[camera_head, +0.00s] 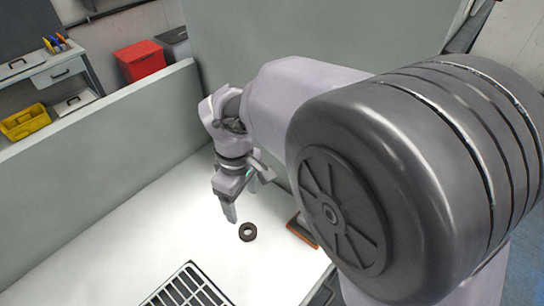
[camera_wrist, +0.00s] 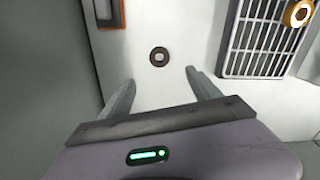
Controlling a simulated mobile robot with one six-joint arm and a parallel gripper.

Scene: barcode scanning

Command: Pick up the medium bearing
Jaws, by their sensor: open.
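The bearing, a small dark ring (camera_head: 248,232), lies flat on the white table in the head view. In the wrist view the bearing (camera_wrist: 159,57) lies a little beyond the fingertips, between their lines. My gripper (camera_head: 233,208) points down above the table, just left of the bearing in the head view. In the wrist view my gripper (camera_wrist: 160,78) has its two fingers spread wide with nothing between them. A golden ring-shaped part (camera_wrist: 297,13) shows at the top right of the wrist view; I cannot tell its exact size.
A black slatted grate (camera_head: 186,290) lies at the front of the table; it also shows in the wrist view (camera_wrist: 262,38). An orange-edged dark object (camera_head: 301,232) lies right of the bearing. Grey walls (camera_head: 100,130) border the table. White surface around the bearing is clear.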

